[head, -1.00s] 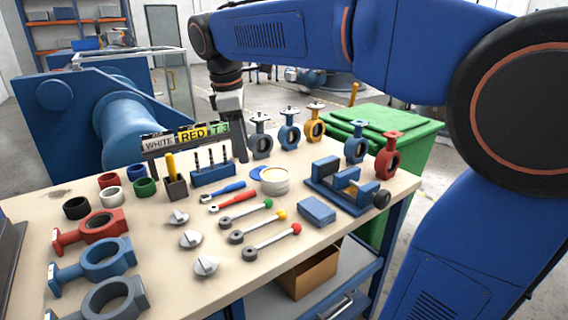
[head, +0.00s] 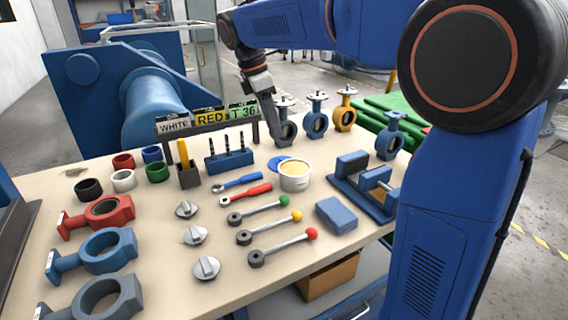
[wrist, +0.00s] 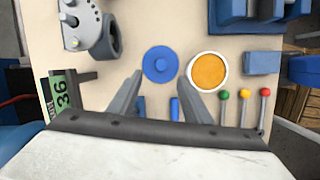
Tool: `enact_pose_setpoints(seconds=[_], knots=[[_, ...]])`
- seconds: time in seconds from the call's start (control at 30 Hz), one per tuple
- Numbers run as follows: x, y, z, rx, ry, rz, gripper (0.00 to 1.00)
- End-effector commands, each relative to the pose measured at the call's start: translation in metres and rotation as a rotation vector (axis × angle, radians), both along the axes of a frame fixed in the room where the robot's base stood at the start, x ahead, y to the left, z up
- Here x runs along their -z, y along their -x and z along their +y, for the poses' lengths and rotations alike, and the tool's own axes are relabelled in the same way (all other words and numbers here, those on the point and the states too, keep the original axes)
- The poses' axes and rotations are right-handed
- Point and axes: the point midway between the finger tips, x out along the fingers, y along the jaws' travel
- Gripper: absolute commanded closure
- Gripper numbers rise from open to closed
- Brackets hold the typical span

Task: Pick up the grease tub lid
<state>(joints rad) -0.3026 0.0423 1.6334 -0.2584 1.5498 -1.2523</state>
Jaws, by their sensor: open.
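The grease tub lid (wrist: 162,64) is a flat blue disc with a small raised centre, lying on the bench top. In the head view the lid (head: 279,163) shows as a blue sliver, partly hidden behind the white grease tub (head: 295,177). The tub, full of yellow-orange grease (wrist: 208,71), stands open close beside the lid, to its right in the wrist view. My gripper (wrist: 160,82) is open and empty, above the bench. Its two fingers point toward the lid, which shows between and just beyond their tips. In the head view my gripper (head: 275,140) hangs behind the lid.
Butterfly valves (head: 316,122) stand along the back edge. A sign rack (head: 210,122) is left of my gripper. A blue vise (head: 362,182) is right of the tub.

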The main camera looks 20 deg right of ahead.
Motion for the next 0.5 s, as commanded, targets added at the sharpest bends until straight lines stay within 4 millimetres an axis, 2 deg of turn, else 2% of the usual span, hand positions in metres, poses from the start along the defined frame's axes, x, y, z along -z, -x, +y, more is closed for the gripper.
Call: enact_pose_setpoints(seconds=[0.2,0.5], knots=[[0.035,0.000,-0.010,0.001,0.000,0.002,0.55],[0.054,0.001,-0.015,0.001,0.000,0.000,0.55]])
